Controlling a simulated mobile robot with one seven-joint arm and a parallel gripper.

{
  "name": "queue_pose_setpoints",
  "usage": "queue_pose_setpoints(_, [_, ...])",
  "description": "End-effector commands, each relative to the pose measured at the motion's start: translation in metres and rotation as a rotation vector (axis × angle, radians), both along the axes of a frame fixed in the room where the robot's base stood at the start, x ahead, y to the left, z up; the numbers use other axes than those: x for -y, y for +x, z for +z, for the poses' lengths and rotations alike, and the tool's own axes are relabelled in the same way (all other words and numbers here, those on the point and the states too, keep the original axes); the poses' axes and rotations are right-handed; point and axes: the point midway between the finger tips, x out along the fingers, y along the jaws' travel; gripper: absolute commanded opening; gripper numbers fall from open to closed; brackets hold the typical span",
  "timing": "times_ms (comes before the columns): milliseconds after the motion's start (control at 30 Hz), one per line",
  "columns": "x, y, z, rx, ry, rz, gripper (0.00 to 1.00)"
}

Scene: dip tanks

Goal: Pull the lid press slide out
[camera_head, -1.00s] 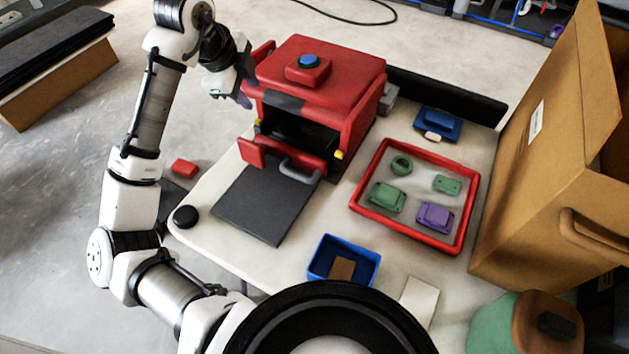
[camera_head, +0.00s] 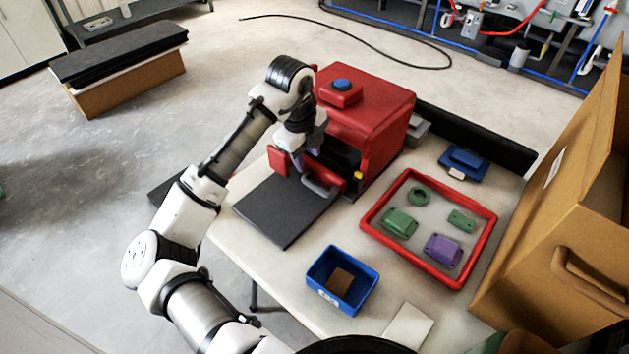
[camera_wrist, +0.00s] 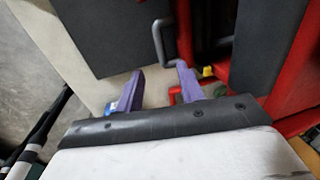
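The lid press (camera_head: 370,115) is a red box with a blue button on top and a dark opening in front. Its slide has a red front (camera_head: 278,160) low at the opening, with a grey bar handle (camera_head: 322,188). My gripper (camera_head: 299,164) is over the slide front, beside the handle, and hides part of both. In the wrist view, the two purple fingers (camera_wrist: 161,68) are apart with nothing held between them. The grey handle (camera_wrist: 160,45) shows just ahead of the fingertips, its end near the right finger; I cannot tell whether they touch.
A dark flat plate (camera_head: 270,219) lies before the press. A red-rimmed tray (camera_head: 375,223) with green and purple parts, a blue bin (camera_head: 335,301) and a blue block (camera_head: 463,160) stand to the right. A large cardboard box (camera_head: 540,230) borders the right side.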

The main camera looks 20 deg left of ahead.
Motion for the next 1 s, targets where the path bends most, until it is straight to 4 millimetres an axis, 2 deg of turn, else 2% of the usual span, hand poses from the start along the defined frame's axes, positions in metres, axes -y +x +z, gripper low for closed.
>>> queue_pose_setpoints(300, [0.004, 0.011, -0.065, -0.003, -0.002, 0.001, 0.38])
queue_pose_setpoints(500, [0.006, 0.016, -0.094, 0.0, -0.001, 0.003, 0.38])
queue_pose_setpoints(667, [0.006, 0.018, -0.105, 0.0, -0.001, 0.003, 0.38])
queue_pose_setpoints(933, [0.006, 0.018, -0.107, 0.001, -0.001, 0.002, 0.38])
queue_pose_setpoints(1000, [0.006, 0.018, -0.107, 0.001, -0.001, 0.002, 0.31])
